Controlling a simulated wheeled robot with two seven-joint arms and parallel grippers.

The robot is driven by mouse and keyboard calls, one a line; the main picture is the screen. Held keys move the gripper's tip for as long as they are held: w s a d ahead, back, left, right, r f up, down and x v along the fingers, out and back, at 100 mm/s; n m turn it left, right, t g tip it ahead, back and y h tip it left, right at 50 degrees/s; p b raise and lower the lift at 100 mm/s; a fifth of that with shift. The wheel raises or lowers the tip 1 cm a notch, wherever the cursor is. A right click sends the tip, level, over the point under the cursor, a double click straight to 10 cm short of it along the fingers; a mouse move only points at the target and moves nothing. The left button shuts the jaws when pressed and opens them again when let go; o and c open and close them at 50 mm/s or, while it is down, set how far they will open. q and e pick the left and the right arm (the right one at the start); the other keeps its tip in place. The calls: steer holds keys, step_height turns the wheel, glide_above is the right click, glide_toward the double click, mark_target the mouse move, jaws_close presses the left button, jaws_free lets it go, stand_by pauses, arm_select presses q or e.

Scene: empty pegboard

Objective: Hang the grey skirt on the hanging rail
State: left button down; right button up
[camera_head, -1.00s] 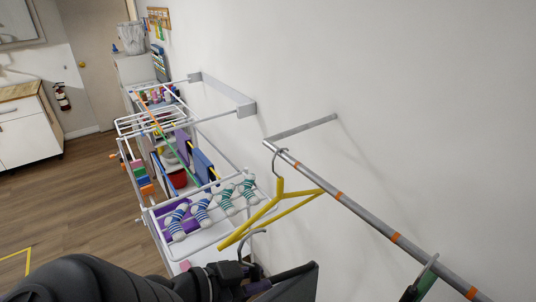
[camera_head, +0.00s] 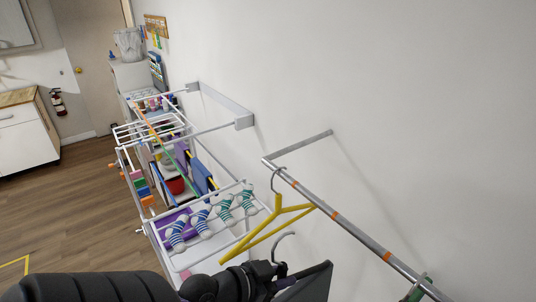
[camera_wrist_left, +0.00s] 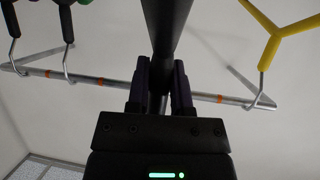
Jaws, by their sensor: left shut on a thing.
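The grey skirt (camera_head: 308,284) shows as a dark panel at the bottom of the head view, mostly cut off by the frame edge. My left gripper (camera_head: 264,270) is shut on the skirt's hanger, and its grey hook (camera_head: 284,238) rises above the fingers. The hanging rail (camera_head: 345,224) runs from the wall bracket toward the lower right, with orange bands on it. The hook appears apart from the rail, to its lower left. In the left wrist view the fingers (camera_wrist_left: 161,88) grip a dark piece, and the rail (camera_wrist_left: 210,97) passes behind them. My right gripper is not in view.
A yellow hanger (camera_head: 270,232) hangs near the rail's far end. A green and dark hanger (camera_head: 418,290) is at the near end. A white drying rack (camera_head: 200,225) with striped socks stands left of the rail. The rail between the hangers is bare.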

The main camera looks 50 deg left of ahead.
arm_select(q)
steer(key=w, duration=0.8)
steer(key=shift+w+d+p, duration=0.35)
steer(key=w, duration=0.2)
steer(key=w+b, duration=0.1)
steer(key=w, duration=0.1)
steer(key=shift+w+d, duration=0.2)
steer(key=shift+w, duration=0.1)
steer(key=shift+f+b, duration=1.2)
steer(key=shift+f, duration=0.1)
